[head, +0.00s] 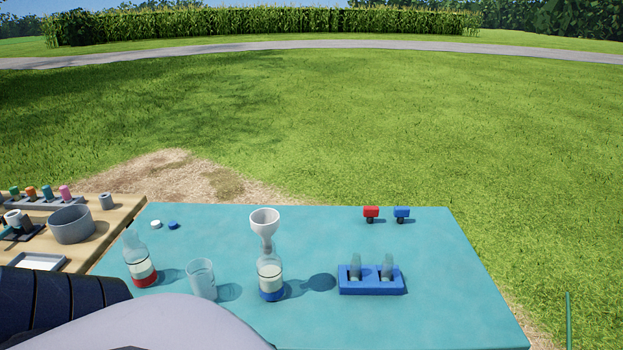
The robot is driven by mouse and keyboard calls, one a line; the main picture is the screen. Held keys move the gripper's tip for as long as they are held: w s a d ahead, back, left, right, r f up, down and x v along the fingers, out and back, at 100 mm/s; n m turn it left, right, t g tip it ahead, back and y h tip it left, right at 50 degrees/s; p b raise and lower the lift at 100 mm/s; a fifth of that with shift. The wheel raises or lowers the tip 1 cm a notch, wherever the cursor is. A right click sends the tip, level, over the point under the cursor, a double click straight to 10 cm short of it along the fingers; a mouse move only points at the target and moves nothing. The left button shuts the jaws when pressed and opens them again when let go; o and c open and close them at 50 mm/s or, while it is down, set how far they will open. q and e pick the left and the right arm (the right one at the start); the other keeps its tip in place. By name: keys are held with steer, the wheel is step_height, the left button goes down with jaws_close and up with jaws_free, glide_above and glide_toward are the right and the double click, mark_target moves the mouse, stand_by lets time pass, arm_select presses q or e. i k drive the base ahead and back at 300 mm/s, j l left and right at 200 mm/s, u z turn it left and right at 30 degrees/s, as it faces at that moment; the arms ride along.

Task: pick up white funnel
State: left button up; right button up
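The white funnel (265,221) stands upright with its spout in the mouth of a clear bottle (270,277) that has a pale label and a blue band at its base. The bottle stands on the teal table (440,255), left of its middle. Nothing is holding the funnel. Neither of my grippers shows in the head view, so their state is hidden.
A red-banded bottle (141,262) and a clear cup (201,279) stand to the left. A blue rack (371,280) with two clear tubes is to the right. Red (371,212) and blue (402,213) small items sit behind. A wooden table (125,208) adjoins at left.

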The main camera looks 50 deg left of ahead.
mark_target(263, 222)
steer(key=u, duration=1.85)
